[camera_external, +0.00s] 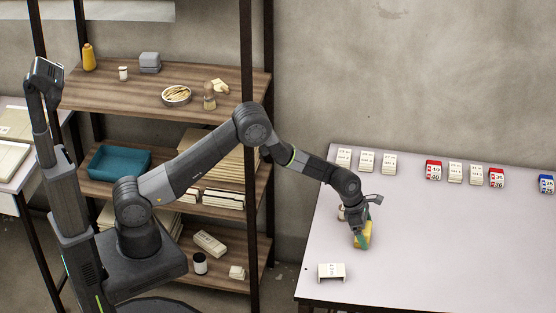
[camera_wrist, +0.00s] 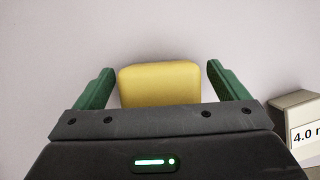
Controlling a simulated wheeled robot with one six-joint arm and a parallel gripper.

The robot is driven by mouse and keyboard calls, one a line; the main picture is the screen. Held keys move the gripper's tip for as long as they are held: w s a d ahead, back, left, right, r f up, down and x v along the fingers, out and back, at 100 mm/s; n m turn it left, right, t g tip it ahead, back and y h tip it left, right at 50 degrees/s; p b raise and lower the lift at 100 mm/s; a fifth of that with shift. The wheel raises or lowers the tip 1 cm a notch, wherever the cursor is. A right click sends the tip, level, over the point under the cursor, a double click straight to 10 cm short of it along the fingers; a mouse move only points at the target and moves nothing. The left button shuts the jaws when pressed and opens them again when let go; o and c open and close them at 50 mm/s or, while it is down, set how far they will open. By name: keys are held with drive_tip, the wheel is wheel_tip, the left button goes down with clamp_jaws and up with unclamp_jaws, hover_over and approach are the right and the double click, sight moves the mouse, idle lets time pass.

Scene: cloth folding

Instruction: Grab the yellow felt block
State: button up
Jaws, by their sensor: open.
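The yellow felt block (camera_wrist: 160,84) lies on the pale table, between the two green fingers of my gripper (camera_wrist: 160,88) in the wrist view. A gap shows on each side of it, so the fingers are open and apart from it. The block's near part is hidden behind my gripper's dark body. In the external view the yellow block (camera_external: 367,230) shows partly behind my gripper (camera_external: 362,236), which points down at the table's left side.
A white labelled block (camera_external: 331,272) stands near the table's front edge; a labelled block (camera_wrist: 302,118) is right of my gripper in the wrist view. White blocks (camera_external: 367,161), red blocks (camera_external: 433,170) and a blue block (camera_external: 546,184) line the back. The table's middle (camera_external: 440,240) is clear.

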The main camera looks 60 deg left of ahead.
drive_tip(key=shift+f, duration=0.15)
drive_tip(key=c, duration=1.1)
drive_tip(key=shift+o, duration=0.2)
